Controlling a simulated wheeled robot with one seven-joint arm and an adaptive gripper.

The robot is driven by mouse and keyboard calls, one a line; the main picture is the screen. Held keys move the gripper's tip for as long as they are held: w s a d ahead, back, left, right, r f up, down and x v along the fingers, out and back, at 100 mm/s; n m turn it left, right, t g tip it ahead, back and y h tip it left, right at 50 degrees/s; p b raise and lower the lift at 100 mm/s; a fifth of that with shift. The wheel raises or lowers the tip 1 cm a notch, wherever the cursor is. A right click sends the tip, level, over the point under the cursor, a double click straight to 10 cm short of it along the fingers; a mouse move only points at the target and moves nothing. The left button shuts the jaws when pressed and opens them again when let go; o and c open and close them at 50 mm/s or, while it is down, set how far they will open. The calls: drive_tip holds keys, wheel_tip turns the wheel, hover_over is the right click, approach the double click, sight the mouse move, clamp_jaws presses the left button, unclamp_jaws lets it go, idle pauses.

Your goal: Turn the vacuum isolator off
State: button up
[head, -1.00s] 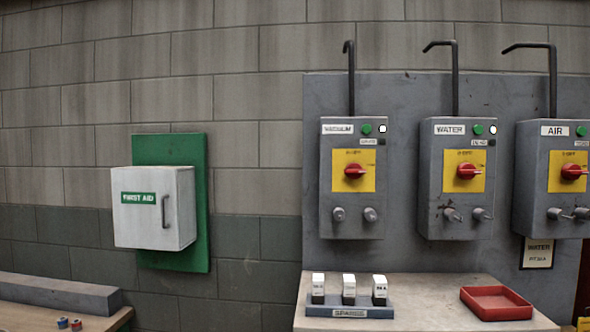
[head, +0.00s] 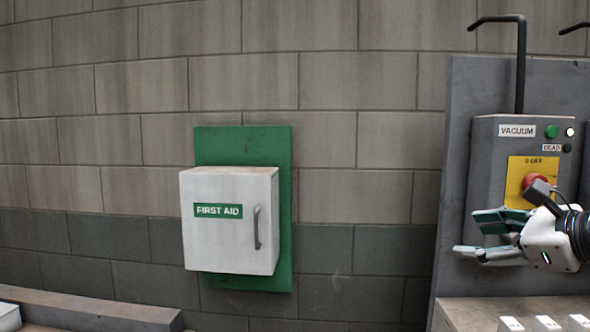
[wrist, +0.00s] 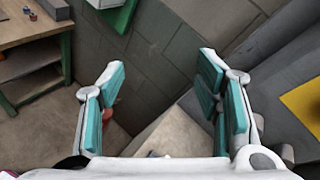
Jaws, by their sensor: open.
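The vacuum isolator box (head: 487,152) is grey and mounted on the grey panel at the right of the head view. Its label reads VACUUM (head: 517,131). Its red rotary knob (head: 538,181) sits on a yellow plate (head: 516,176) and is partly hidden by my gripper and wrist. My gripper (head: 473,236) is in front of the box's lower part, fingers pointing left, below and left of the knob. In the wrist view my gripper (wrist: 158,85) is open with nothing between its teal pads. A yellow plate (wrist: 303,103) shows at that view's right edge, with no knob visible on it.
A white first aid cabinet (head: 225,225) hangs on a green board (head: 284,215) to the left. A counter (head: 450,312) with white-topped spares (head: 546,323) lies below the box. A bench (wrist: 28,27) with a green leg shows in the wrist view.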

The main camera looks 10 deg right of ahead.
drive_tip(key=s+d+r+m+t+h+p, duration=0.1)
drive_tip(key=s+d+r+m+t+h, duration=0.25)
drive_tip(key=d, duration=0.65)
drive_tip(key=s+d+r+m+h, duration=0.2)
drive_tip(key=d+r+m+h, duration=0.15)
drive_tip(key=d+m, duration=0.5)
drive_tip(key=shift+n+h, duration=0.3)
drive_tip(key=shift+n, duration=0.2)
drive_tip(key=x, duration=0.4)
drive_tip(key=p+x, duration=0.1)
drive_tip(key=x, duration=0.4)
drive_tip(key=d+x, duration=0.1)
drive_tip(key=x, duration=0.3)
drive_tip(key=shift+d+f, duration=0.1)
drive_tip(key=c, duration=0.9)
